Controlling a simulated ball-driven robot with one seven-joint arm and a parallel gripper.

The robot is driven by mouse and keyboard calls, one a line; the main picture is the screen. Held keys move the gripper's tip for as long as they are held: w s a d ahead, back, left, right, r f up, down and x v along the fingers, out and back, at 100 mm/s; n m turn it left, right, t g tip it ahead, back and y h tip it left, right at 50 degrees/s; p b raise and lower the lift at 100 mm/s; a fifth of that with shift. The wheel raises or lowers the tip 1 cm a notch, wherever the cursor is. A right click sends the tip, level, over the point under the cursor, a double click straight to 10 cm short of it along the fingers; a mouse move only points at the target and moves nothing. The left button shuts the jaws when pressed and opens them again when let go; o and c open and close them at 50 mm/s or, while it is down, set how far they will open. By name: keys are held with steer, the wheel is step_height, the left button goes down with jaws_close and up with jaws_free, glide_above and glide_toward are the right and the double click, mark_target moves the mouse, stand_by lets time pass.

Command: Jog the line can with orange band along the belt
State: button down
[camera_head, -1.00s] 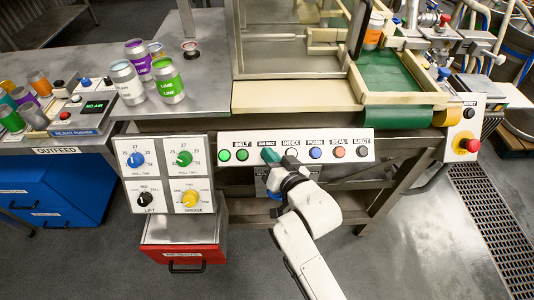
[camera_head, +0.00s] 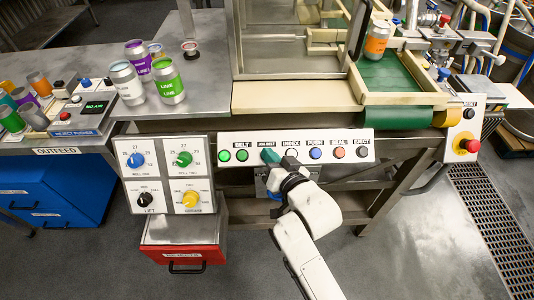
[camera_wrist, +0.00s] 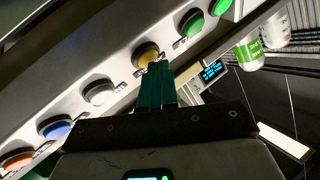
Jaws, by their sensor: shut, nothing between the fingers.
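The can with the orange band (camera_head: 377,40) stands upright on the green belt (camera_head: 388,72), near the clear guard's right side. My gripper (camera_head: 271,156) is shut and empty, its teal fingertips at the jog belt button on the white button panel (camera_head: 226,142). In the head view the fingers hide that button. In the wrist view the fingertips (camera_wrist: 156,72) are at a yellow button (camera_wrist: 147,54), overlapping its lower edge. I cannot tell how far it is pressed.
Green belt buttons (camera_head: 242,155) are left of the fingers; the index button (camera_head: 292,152) and push button (camera_head: 315,153) are right. A red emergency stop (camera_head: 470,146) is at the far right. Several cans, including a lime can (camera_head: 168,82), stand on the left table.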

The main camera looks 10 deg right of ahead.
stand_by(0.3)
steer(key=shift+s+a+r+p, duration=0.1)
steer(key=shift+s+r+p, duration=0.35)
steer(key=shift+r+p, duration=0.25)
steer(key=shift+r, duration=0.1)
steer(key=s+r+p, duration=0.3)
steer(key=shift+a+r+p, duration=0.3)
steer(key=shift+r+p, duration=0.05)
stand_by(0.5)
